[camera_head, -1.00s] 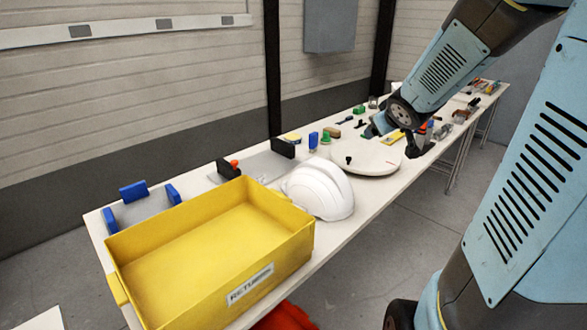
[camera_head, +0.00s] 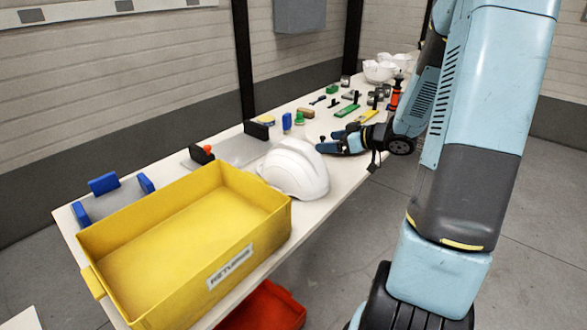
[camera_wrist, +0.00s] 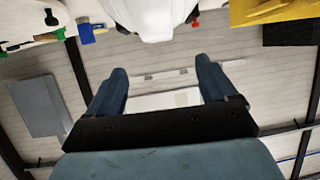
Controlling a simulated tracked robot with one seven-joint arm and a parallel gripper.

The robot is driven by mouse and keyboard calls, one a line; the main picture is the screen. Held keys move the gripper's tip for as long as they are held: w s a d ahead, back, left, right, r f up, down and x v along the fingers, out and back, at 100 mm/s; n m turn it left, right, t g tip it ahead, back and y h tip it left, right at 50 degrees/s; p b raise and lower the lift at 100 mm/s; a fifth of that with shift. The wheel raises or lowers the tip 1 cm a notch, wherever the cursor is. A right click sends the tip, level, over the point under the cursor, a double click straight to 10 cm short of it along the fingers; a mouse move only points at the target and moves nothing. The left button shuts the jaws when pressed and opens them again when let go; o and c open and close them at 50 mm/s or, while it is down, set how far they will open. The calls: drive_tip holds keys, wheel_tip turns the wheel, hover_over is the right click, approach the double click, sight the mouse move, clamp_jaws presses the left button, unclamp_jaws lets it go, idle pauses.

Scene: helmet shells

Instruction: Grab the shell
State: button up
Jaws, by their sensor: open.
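A white helmet shell (camera_head: 296,169) sits on the table beside the yellow bin, dome up. My gripper (camera_head: 325,143) is just to the right of the shell, low over the table and pointing left toward it. In the wrist view, the two blue fingers of my gripper (camera_wrist: 161,75) are spread wide with nothing between them. The shell (camera_wrist: 152,18) shows at the top of the wrist view, beyond the fingertips, partly cut off by the frame. I cannot tell in the head view whether a fingertip touches it.
A yellow bin labelled RETURNS (camera_head: 185,235) stands empty left of the shell. A grey plate with black ends (camera_head: 240,148) lies behind. Tools and a green-topped piece (camera_head: 299,118) lie further along the table. More white shells (camera_head: 380,70) stand at the far end. A red bin (camera_head: 265,305) is below the table.

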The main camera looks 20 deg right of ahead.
sight(300, 145)
drive_tip(key=x, duration=1.2)
drive_tip(key=shift+w+d, duration=0.1)
drive_tip(key=shift+w, duration=0.15)
drive_tip(key=shift+c, duration=0.5)
drive_tip(key=shift+s+f, duration=0.15)
drive_tip(key=shift+s, duration=0.05)
clamp_jaws()
